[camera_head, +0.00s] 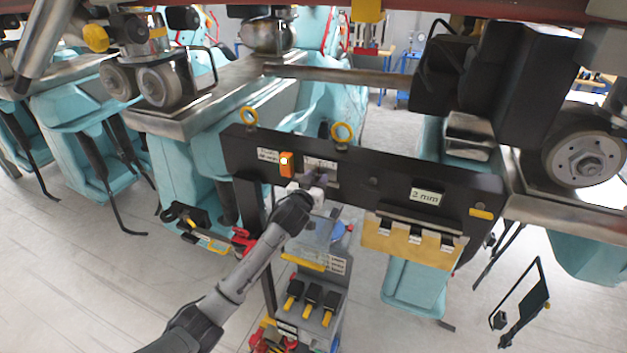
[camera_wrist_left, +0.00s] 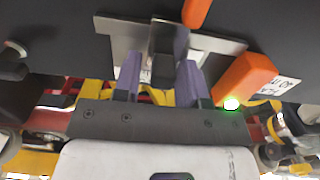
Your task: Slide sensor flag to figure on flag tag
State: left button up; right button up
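The sensor flag is a dark block (camera_wrist_left: 163,45) on a metal plate (camera_wrist_left: 215,45) in the left wrist view. In the head view, the plate sits on the black beam, largely hidden behind my gripper. My left gripper (camera_head: 319,180) is at the plate; its two purple fingers (camera_wrist_left: 160,80) stand either side of the block. Whether they press on it I cannot tell. An orange sensor (camera_head: 287,164) with a lit lamp is beside the plate; it also shows in the left wrist view (camera_wrist_left: 246,78), lamp green. The tag's figure is too small to read. My right gripper is not in view.
The black beam (camera_head: 386,178) carries a "2 mm" label (camera_head: 425,196) and yellow rings (camera_head: 343,132) on top. A yellow bracket (camera_head: 410,242) hangs at its lower right. Below stands a grey tool rack (camera_head: 322,290).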

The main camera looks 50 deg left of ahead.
pick_arm(q)
jog(key=shift+o, duration=0.6)
jog(key=shift+s+d, duration=0.1)
jog(key=shift+s, duration=0.1)
jog(key=b+v, duration=0.3)
jog(key=v, duration=1)
jog(key=shift+s, duration=0.2)
jog(key=shift+d, duration=0.1)
